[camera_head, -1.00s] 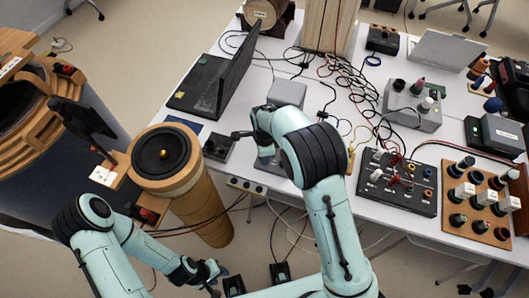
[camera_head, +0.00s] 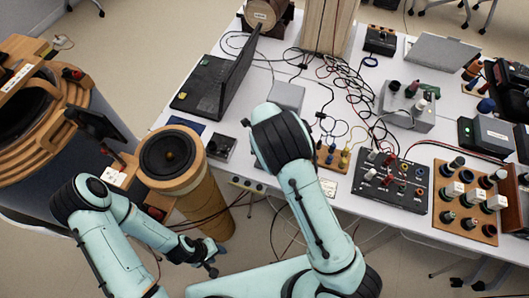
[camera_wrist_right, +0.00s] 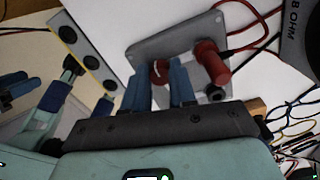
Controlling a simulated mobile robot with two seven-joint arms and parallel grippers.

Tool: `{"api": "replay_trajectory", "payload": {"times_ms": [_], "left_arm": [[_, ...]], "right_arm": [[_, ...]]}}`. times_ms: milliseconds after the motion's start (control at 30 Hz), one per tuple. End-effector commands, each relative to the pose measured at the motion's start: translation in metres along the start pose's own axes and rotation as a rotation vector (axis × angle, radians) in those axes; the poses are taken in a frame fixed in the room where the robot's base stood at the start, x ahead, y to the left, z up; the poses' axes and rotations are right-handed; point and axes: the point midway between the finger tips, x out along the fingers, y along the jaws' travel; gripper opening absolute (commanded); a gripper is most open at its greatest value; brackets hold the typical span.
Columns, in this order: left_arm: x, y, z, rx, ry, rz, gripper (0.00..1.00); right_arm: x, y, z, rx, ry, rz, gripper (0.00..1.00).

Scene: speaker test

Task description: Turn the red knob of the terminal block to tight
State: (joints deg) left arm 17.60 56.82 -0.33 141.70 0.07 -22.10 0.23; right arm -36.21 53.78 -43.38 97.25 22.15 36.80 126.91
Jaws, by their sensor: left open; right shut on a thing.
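In the right wrist view, the terminal block (camera_wrist_right: 140,52) is a grey plate. Its red knob (camera_wrist_right: 160,71) sits between the blue fingers of my right gripper (camera_wrist_right: 158,86), which is shut on it. The knob is partly hidden by the fingers. A larger red post (camera_wrist_right: 211,62) with a red lead stands just right of the fingers. In the head view, my right gripper is hidden behind my right arm. A dark grey plate (camera_head: 220,147), likely the same block, lies left of that arm. My left gripper (camera_head: 213,261) is open and empty, low beside the table.
A round wooden speaker (camera_head: 172,153) stands left of the table. A black panel with coloured sockets (camera_head: 390,195) and a wooden knob board (camera_head: 444,225) lie to the right. A socket strip (camera_wrist_right: 82,48) runs nearby.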

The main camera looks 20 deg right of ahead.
Motion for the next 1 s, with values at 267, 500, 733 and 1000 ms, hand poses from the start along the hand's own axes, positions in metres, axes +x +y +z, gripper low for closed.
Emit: {"api": "replay_trajectory", "payload": {"times_ms": [267, 500, 733, 1000], "left_arm": [[-0.0037, 0.0024, -0.0031, 0.001, 0.004, 0.001, 0.43], [-0.0035, 0.0023, -0.0029, 0.001, 0.004, 0.001, 0.43], [-0.0035, 0.0022, -0.0029, 0.001, 0.004, 0.001, 0.43], [-0.0036, 0.0024, -0.0031, 0.001, 0.004, 0.001, 0.43]], "right_arm": [[-0.0010, -0.0009, 0.0013, 0.039, -0.004, -0.003, 0.00], [-0.0007, -0.0009, 0.0013, 0.041, -0.004, -0.003, 0.00], [-0.0005, -0.0007, 0.0011, 0.040, -0.004, -0.003, 0.51], [-0.0016, -0.0004, 0.0006, 0.040, -0.002, -0.001, 0.51]]}}
